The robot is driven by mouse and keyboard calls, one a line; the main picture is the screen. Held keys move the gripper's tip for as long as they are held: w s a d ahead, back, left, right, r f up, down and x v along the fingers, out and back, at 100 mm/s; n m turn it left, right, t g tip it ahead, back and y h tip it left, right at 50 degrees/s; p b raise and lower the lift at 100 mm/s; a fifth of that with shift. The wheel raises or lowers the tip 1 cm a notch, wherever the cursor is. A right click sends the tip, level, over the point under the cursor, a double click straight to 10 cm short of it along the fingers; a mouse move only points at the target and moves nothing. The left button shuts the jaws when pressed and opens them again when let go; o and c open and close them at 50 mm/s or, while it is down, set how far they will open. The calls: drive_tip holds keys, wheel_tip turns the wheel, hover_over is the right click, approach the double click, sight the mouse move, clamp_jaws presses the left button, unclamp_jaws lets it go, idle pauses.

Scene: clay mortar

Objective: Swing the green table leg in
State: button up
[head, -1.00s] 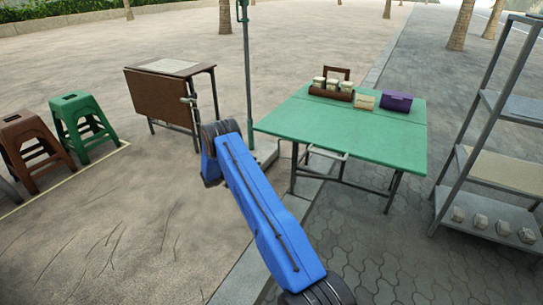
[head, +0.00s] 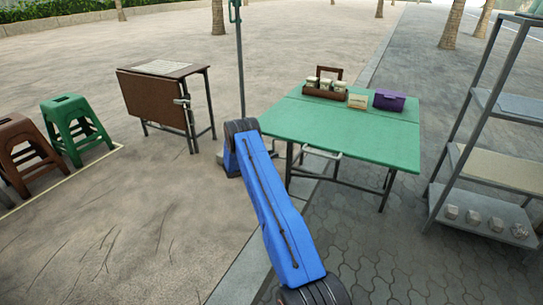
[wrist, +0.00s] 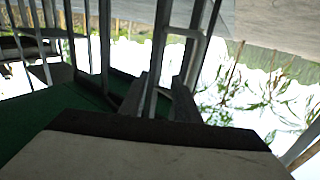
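The green folding table (head: 345,133) stands right of centre in the head view, upright with its top level. Its grey metal legs show below the top: one at the near left (head: 289,166) and one at the right (head: 388,190), with a pale bar between them. My blue arm reaches toward the table's left side, and my gripper is hidden there in the head view. In the wrist view, my gripper (wrist: 158,98) shows two dark fingers apart. Grey metal bars run between and beyond them; I cannot tell whether they touch. The table's green underside or top (wrist: 60,105) shows at left.
Green (head: 75,125) and brown (head: 20,150) stools are at far left. A metal shelf (head: 490,190) stands right. A caddy (head: 326,90) and purple box (head: 389,100) sit on the table.

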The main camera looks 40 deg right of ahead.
drive_tip(key=shift+d, duration=0.25)
clamp_jaws()
idle(1.3)
unclamp_jaws()
drive_tip(key=shift+a, duration=0.1)
drive_tip(key=w+a, duration=0.2)
drive_tip(key=a, duration=1.5)
drive_tip(key=shift+w, duration=0.15)
